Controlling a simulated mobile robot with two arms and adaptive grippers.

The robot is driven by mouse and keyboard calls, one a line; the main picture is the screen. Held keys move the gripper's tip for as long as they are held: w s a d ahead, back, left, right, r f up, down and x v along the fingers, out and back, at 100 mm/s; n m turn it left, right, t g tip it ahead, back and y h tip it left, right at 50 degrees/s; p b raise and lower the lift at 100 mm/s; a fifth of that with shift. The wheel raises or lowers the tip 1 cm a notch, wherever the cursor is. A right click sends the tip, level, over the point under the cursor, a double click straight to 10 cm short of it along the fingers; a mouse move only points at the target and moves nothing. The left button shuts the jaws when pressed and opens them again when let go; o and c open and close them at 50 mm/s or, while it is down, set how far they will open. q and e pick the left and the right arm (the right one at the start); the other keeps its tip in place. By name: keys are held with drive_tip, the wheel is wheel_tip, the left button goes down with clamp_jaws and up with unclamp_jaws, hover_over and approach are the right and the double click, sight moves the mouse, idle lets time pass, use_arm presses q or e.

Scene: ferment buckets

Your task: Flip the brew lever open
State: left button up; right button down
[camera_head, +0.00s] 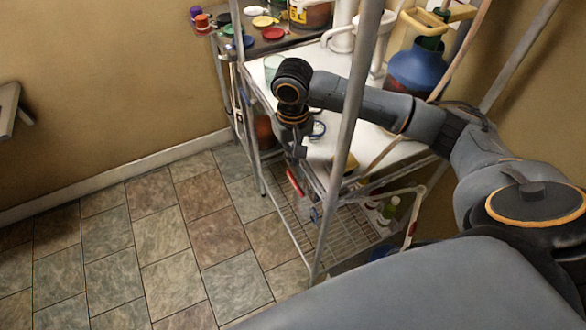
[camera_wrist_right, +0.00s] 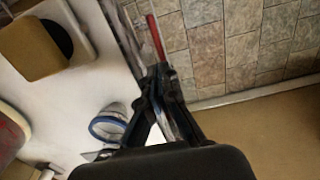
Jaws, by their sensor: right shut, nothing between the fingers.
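A thin red bar (camera_head: 295,182), which looks like the lever's handle, sticks out at the shelf's front edge, below my right gripper (camera_head: 298,152). In the right wrist view the red bar (camera_wrist_right: 156,38) lies just beyond the fingertips (camera_wrist_right: 160,72). The fingers are shut with nothing between them. I cannot tell whether they touch the bar. The lever's pivot and whatever it is fixed to are hidden or too small to make out. My left gripper is not in view.
A metal rack with a white shelf (camera_head: 345,75) holds a blue jug (camera_head: 418,70) at the back. A rack post (camera_head: 352,110) stands close to my right arm. A clear, blue-rimmed item (camera_wrist_right: 108,127) sits beside the fingers. The tiled floor (camera_head: 150,240) is clear.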

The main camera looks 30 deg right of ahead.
sight(291, 174)
wheel_tip(291, 174, down, 6)
drive_tip(key=shift+f+p, duration=0.25)
drive_tip(key=shift+p, duration=0.2)
drive_tip(key=p, duration=0.3)
drive_tip(key=shift+w, duration=0.25)
drive_tip(key=shift+w+f+p, duration=0.15)
drive_tip(key=shift+f+p, duration=0.25)
drive_tip(key=shift+p, duration=0.1)
drive_tip(key=shift+w+f+g, duration=0.25)
drive_tip(key=shift+f+g, duration=0.35)
drive_tip(key=shift+g, duration=0.1)
drive_tip(key=shift+s, duration=0.1)
drive_tip(key=shift+r, duration=0.1)
drive_tip(key=shift+r+p, duration=0.75)
drive_tip(key=shift+p, duration=0.5)
